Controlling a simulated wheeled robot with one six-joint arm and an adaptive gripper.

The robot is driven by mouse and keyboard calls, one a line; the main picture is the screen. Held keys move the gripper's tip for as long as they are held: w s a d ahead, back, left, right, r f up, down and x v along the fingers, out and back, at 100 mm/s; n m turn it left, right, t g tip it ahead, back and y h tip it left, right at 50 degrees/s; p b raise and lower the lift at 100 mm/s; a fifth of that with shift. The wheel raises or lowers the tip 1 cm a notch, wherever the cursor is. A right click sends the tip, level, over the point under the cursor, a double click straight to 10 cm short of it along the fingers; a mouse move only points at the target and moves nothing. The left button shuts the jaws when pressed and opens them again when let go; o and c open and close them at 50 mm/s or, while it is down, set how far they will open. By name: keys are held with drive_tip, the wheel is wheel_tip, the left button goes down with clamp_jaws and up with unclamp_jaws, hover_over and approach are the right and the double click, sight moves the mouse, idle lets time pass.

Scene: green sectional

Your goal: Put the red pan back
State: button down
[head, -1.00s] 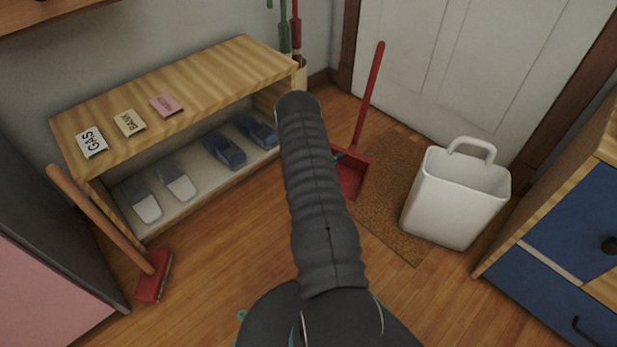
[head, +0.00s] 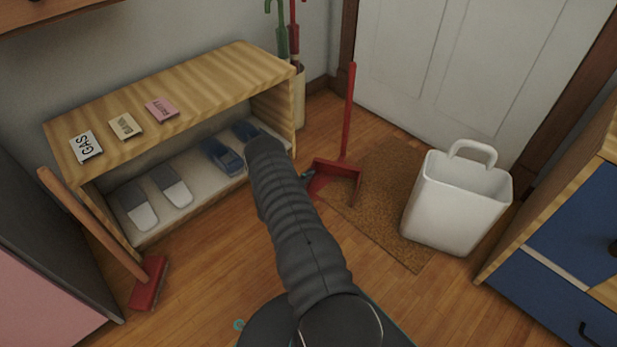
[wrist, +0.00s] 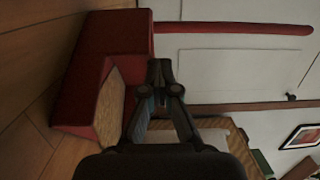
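The red pan (head: 340,168) is a dustpan with a long upright red handle (head: 349,110). In the head view it is just right of my arm's end, over the floor by the mat's left edge; I cannot tell whether it touches the floor. My gripper is mostly hidden behind my arm there, with a small part showing at the pan's left side. In the wrist view my gripper (wrist: 160,68) has its fingertips close together at the edge of the pan (wrist: 100,65), apparently pinching its rim. The handle (wrist: 235,28) runs to the right there.
A wooden shoe bench (head: 190,85) with labelled cards and several shoes stands left. A red-headed broom (head: 148,284) leans at its near end. A white bin (head: 455,205) stands on the brown mat (head: 385,190) before the door. A blue-drawer cabinet (head: 570,235) is right.

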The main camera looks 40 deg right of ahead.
drive_tip(key=shift+f, duration=0.4)
drive_tip(key=shift+f, duration=0.35)
drive_tip(key=shift+f+b, duration=0.25)
drive_tip(key=shift+b, duration=0.15)
drive_tip(key=c, duration=1.3)
unclamp_jaws()
drive_tip(key=shift+r, duration=0.1)
